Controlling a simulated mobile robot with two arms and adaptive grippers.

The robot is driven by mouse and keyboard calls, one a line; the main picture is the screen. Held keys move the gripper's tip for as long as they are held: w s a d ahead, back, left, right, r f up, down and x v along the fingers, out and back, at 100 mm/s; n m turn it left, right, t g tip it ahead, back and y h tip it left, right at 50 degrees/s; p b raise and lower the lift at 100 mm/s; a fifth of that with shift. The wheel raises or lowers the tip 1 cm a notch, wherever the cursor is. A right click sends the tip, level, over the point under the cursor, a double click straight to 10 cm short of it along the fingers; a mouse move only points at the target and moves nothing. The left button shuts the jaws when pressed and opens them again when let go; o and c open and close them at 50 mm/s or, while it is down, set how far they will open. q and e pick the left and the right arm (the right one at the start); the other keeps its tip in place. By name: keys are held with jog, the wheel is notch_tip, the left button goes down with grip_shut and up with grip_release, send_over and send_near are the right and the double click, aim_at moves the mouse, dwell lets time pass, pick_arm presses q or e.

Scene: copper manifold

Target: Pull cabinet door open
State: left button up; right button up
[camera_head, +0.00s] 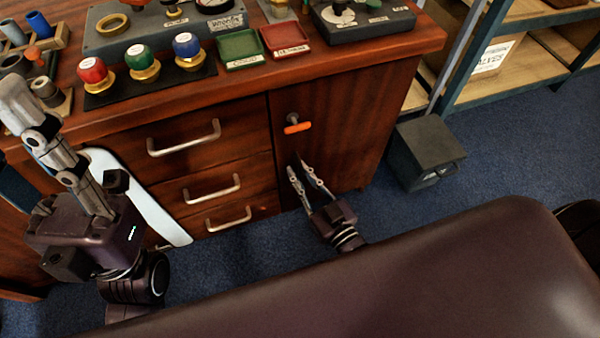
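The cabinet door (335,130) is dark reddish wood, at the right of the drawers, and looks shut. Its handle (297,125) is a short orange bar on a dark round mount near the door's upper left. My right gripper (296,163) is below the handle, in front of the door's lower left, fingers pointing up. Its two fingers are apart with nothing between them, and they do not touch the handle. My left gripper (14,92) is at the far left with its fingers raised near the worktop edge. It is seen side-on, so its opening is hidden.
Several drawers with metal handles (184,138) lie left of the door. The worktop (340,72) holds coloured knobs, a green tray (240,49) and a red tray (285,38). A dark box (428,150) stands on the blue carpet at right, near a shelf rack (520,88).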

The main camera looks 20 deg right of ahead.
grip_shut()
jog(key=shift+s, duration=0.1)
